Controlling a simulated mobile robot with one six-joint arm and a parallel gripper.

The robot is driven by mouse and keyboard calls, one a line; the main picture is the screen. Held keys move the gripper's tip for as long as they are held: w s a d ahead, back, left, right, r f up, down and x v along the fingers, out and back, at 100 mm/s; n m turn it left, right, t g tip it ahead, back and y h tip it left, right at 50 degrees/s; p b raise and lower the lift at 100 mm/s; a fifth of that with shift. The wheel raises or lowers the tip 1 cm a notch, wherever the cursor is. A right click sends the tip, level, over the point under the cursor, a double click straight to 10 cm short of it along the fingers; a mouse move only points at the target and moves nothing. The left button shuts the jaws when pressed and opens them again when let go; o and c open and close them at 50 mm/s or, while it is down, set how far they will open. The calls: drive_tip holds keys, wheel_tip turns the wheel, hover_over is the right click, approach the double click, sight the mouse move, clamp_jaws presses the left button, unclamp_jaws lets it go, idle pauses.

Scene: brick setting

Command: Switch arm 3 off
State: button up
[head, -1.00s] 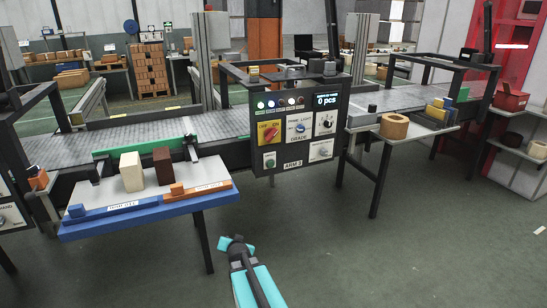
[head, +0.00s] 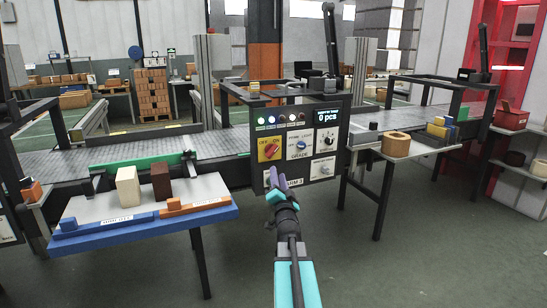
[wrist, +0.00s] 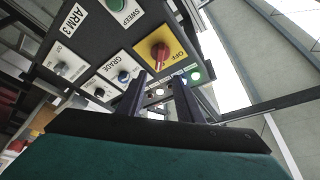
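The ARM 3 control panel (head: 297,142) hangs at the front of the conveyor. Its red rotary switch (head: 269,149) sits on a yellow plate at the panel's left; the wrist view shows the red knob (wrist: 160,56) with "OFF" lettering beside it. I cannot tell for sure which position the knob points to. My gripper (head: 275,178) is raised in front of the panel's lower left, below the switch, and hides part of the ARM 3 label. In the wrist view the two fingers of my gripper (wrist: 157,92) are apart with nothing between them, short of the knob.
Other controls crowd the panel: a blue GRADE knob (head: 301,145), a black knob (head: 326,142) and a row of lamps (head: 284,118). A shelf with blocks (head: 145,212) juts out at the left. A side table (head: 412,147) stands at the right. The floor in front is clear.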

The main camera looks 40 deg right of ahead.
sight(273, 153)
drive_tip(key=shift+w, duration=0.1)
drive_tip(key=shift+x, duration=6.85)
drive_tip(key=shift+c, duration=0.2)
drive_tip(key=shift+f, duration=0.15)
clamp_jaws()
